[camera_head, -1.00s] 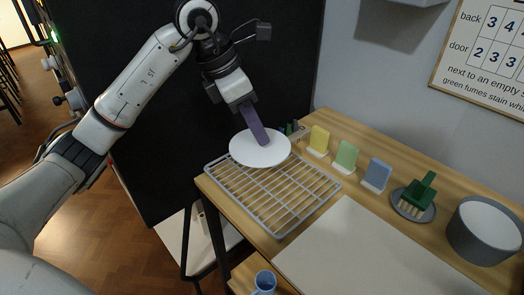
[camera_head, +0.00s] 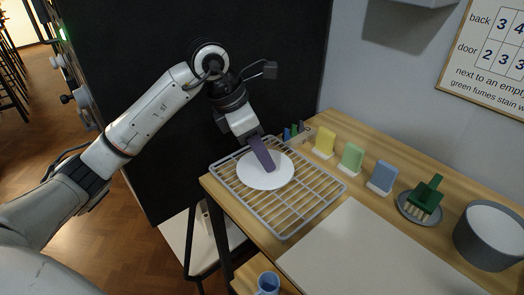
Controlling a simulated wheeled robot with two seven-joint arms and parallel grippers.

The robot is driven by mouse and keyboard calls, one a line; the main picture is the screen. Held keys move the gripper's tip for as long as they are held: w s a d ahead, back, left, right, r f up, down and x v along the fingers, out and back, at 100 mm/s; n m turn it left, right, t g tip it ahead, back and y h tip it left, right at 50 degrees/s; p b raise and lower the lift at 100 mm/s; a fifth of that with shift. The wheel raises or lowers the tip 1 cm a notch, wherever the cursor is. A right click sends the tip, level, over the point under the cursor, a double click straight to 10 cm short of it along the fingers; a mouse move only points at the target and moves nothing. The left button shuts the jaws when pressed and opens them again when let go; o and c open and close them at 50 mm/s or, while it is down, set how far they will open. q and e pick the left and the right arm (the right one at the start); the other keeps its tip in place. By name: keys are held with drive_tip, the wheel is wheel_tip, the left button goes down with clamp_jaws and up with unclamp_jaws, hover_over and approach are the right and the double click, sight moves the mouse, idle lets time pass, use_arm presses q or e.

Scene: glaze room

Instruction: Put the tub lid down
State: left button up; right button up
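The tub lid (camera_head: 252,178) is a flat white disc over the back left part of the grey wire rack (camera_head: 283,234). It looks level; I cannot tell whether it touches the wires or hangs just above them. My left gripper (camera_head: 268,166) comes down from above, its purple fingers closed at the middle of the lid. The fingers hide the exact grip point. The grey tub (camera_head: 482,247) stands at the right of the table, with a white round surface inside its rim. My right gripper is not in view.
Yellow (camera_head: 324,140), green (camera_head: 351,157) and blue (camera_head: 383,175) tiles stand in a row behind the rack. A green brush (camera_head: 427,192) sits on a grey dish. A pale board (camera_head: 375,255) covers the front. A blue mug (camera_head: 267,283) is lower down.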

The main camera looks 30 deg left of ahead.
use_arm(q)
drive_tip(key=shift+r, duration=0.2)
drive_tip(key=v, duration=1.2)
idle(0.4)
